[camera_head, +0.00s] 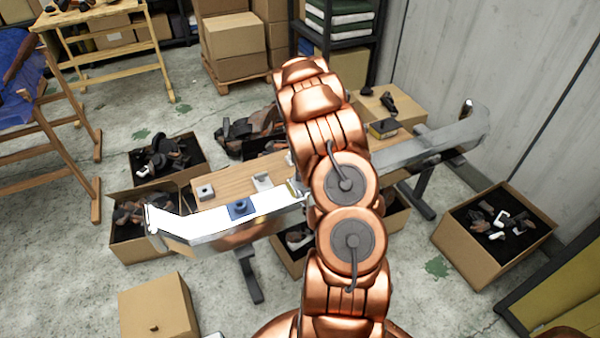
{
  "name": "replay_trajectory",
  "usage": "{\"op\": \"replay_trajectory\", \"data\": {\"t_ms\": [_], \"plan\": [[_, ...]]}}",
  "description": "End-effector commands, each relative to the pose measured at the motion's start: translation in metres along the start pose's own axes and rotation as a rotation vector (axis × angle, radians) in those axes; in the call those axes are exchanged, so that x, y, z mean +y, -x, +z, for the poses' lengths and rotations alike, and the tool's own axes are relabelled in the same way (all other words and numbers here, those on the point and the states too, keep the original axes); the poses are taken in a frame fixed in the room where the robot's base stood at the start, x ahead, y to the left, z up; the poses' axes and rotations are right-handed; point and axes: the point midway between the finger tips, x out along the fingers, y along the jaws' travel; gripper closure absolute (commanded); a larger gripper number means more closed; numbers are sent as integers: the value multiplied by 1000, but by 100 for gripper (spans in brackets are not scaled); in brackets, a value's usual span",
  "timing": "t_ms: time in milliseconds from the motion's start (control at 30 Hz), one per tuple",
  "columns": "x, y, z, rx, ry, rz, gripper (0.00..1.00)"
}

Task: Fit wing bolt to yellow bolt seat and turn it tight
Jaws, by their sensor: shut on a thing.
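A long metal bumper (210,222) lies across a wooden bench, its left part bright and its right part dull grey. A blue seat block (240,208) sits on its left part. A small yellowish piece (294,189) shows beside my arm; it may be the yellow bolt seat, but most of it is hidden. My copper arm rises through the middle and covers the centre of the bumper. My gripper is hidden behind the arm, and I see no wing bolt.
Small grey blocks (205,192) lie on the bench top (232,178). Open cartons of parts stand on the floor, including one at the right (465,250). A wall closes the right side.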

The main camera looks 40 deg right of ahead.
Motion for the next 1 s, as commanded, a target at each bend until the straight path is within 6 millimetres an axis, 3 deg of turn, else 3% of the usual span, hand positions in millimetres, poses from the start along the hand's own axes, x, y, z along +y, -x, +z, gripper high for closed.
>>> {"op": "replay_trajectory", "data": {"t_ms": [33,67,300,733,1000], "plan": [[0,-1,0,0,0,0,100],[0,-1,0,0,0,0,84],[0,-1,0,0,0,0,59],[0,3,0,0,0,0,58],[-1,33,0,0,0,-4,58]]}}
